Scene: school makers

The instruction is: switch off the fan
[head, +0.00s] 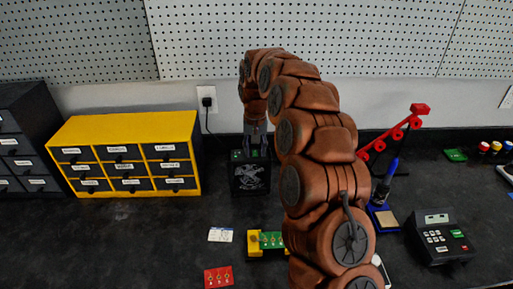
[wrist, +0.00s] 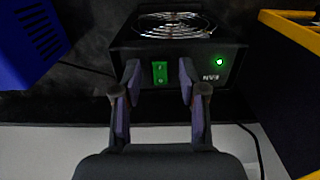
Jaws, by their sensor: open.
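The fan (head: 250,181) is a black box with a round metal grille, standing at the back of the dark bench near the wall. In the wrist view the fan (wrist: 222,50) shows a green rocker switch (wrist: 160,73) and a lit green light. My gripper (wrist: 160,67) is open and empty, with a finger on either side of the switch. I cannot tell whether the fingers touch the fan. In the head view my gripper (head: 256,146) is at the fan's top; my arm hides part of the bench to its right.
A yellow drawer cabinet (head: 125,120) stands left of the fan. A wall outlet (head: 207,101) with a plug is behind. Cards, a small yellow-and-green board (head: 266,242), a blue soldering stand (head: 383,218) and a keypad device (head: 437,236) lie on the bench.

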